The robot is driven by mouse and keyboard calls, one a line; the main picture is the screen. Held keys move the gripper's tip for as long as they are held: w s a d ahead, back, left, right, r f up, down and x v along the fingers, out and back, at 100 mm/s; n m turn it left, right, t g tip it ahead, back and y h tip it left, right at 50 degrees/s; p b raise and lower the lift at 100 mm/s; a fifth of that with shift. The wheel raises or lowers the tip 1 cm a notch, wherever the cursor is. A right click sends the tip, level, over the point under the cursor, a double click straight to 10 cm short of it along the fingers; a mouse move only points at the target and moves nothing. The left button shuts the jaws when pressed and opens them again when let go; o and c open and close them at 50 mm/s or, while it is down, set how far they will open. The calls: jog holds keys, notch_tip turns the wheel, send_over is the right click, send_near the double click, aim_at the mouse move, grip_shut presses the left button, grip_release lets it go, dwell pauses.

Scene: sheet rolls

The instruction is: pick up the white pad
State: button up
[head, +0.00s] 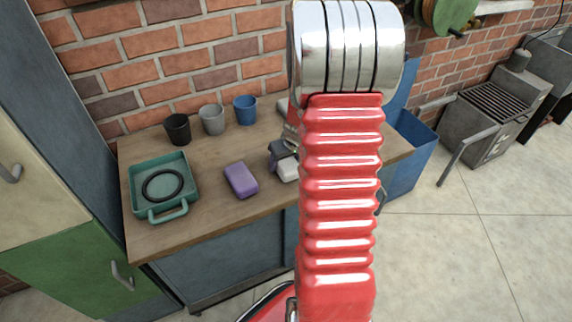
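The white pad (288,172) is a small pale block at the middle of the wooden worktop, partly hidden behind my red arm. My gripper (279,160) shows as a dark grey shape just behind and to the left of the pad, right up against it in the picture. My arm hides part of the gripper, and I cannot tell whether its fingers touch the pad or are open or shut.
On the worktop (222,214), a purple block (241,180) lies left of the pad. A teal tray (136,187) holds a black ring (163,185). Black (177,129), grey (212,119) and blue (245,109) cups stand along the brick wall. A blue bin (412,150) stands at right.

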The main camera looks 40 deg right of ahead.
aim_at(285, 160)
jog(key=c, duration=0.7)
jog(key=shift+c, duration=0.2)
jog(key=shift+r, duration=0.1)
notch_tip(285, 160, up, 10)
jog(key=shift+f, duration=0.1)
dwell(0.4)
